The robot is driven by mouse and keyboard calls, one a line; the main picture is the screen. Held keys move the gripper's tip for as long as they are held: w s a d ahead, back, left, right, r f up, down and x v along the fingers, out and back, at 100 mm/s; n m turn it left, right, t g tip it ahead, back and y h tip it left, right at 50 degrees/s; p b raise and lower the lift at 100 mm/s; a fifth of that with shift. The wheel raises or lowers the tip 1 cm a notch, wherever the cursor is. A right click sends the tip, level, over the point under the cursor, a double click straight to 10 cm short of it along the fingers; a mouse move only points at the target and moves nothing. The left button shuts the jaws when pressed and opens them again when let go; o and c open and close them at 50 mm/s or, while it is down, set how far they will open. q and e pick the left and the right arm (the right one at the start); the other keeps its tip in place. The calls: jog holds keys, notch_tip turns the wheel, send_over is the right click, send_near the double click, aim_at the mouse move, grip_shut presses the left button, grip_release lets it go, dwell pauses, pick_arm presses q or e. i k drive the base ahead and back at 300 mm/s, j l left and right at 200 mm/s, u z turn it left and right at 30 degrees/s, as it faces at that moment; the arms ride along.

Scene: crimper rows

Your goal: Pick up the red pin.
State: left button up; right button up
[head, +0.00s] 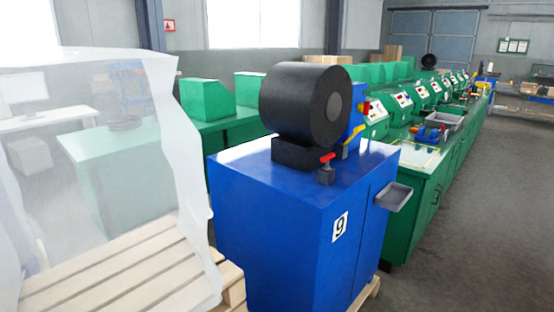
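A small red pin (327,157) with a T-shaped top stands upright in a dark grey block (326,175). The block is on top of the blue cabinet (285,215) marked 9, near its front edge. The lower part of the pin is hidden in or behind the block. A large black roll (295,105) on a dark base stands just behind and left of it. Neither of my grippers shows in the head view.
A translucent sheet (110,160) hangs over a wooden pallet (120,275) at the left. A grey tray (393,196) sticks out from the cabinet's right side. Green benches with machines (402,103) run back right. The floor (490,240) at right is clear.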

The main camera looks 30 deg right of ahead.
aim_at(325, 158)
jog(key=z, duration=1.3)
